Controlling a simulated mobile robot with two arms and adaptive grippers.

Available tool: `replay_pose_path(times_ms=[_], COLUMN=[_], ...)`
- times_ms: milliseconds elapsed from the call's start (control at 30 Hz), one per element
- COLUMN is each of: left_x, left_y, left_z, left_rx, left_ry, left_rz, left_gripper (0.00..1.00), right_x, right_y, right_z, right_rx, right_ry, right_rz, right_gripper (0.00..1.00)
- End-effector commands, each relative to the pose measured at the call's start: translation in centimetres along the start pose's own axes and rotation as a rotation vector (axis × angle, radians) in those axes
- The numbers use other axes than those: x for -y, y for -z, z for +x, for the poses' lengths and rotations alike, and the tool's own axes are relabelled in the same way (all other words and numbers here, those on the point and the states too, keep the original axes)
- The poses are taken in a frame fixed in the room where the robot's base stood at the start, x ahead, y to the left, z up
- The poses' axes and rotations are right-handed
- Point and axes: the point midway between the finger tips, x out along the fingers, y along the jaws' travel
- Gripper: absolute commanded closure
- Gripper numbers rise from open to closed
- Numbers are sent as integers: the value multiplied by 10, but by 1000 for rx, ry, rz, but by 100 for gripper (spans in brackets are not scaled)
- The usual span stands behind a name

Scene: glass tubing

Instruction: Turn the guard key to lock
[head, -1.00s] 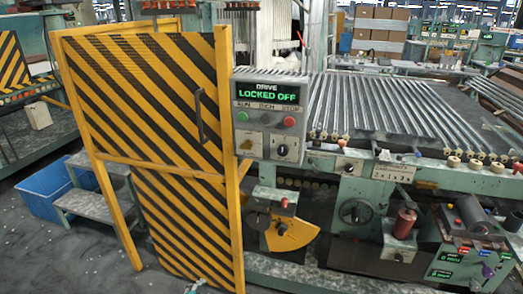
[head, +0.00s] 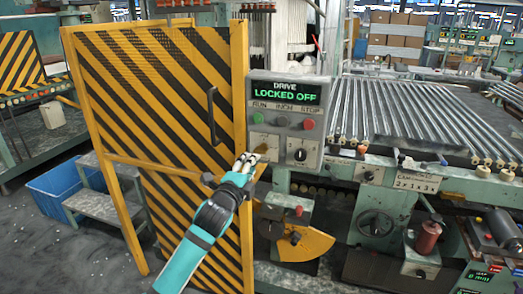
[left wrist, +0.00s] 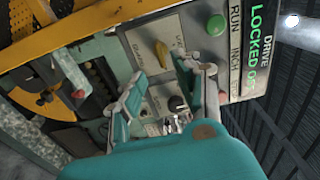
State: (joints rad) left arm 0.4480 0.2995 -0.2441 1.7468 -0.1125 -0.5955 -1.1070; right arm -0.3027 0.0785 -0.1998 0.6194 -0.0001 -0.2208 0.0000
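The control box (head: 283,135) has a green-lit display (head: 286,93) reading "DRIVE LOCKED OFF". The yellow guard key (left wrist: 161,54) sits on the box's lower panel; in the head view it is mostly hidden behind my gripper. A dark selector knob (head: 300,155) is to its right. My left gripper (head: 247,160) is at the lower left of the box, in front of the key. In the left wrist view its two fingers (left wrist: 157,88) are spread, with nothing between them, and the key lies beyond the tips. Contact cannot be told. My right gripper is not in view.
The yellow-and-black striped guard door (head: 160,130) with a dark handle (head: 212,115) stands left of the box. Green (head: 258,119) and red (head: 308,124) buttons sit above the key and knob. Glass tubes (head: 420,115) lie on the bed at right.

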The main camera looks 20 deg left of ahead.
Motion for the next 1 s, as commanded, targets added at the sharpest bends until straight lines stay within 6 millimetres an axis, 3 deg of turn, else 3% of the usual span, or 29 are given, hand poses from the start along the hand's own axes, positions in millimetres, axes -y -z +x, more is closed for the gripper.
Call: replay_pose_path(times_ms=[200,400,600,933,1000], left_x=[1,0,0,0,0], left_y=[0,0,0,1,0], left_z=[49,80,94,97,97], left_rx=[0,0,-1,-1,-1], left_ry=[-1,-1,0,0,0], left_rz=[-3,-2,-1,-1,-1], left_gripper=[67,67,67,67,76], right_x=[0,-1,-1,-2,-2], right_y=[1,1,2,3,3], right_z=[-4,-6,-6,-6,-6], right_rx=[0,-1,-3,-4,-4], right_ry=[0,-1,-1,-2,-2], right_rz=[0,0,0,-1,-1], right_gripper=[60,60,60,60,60])
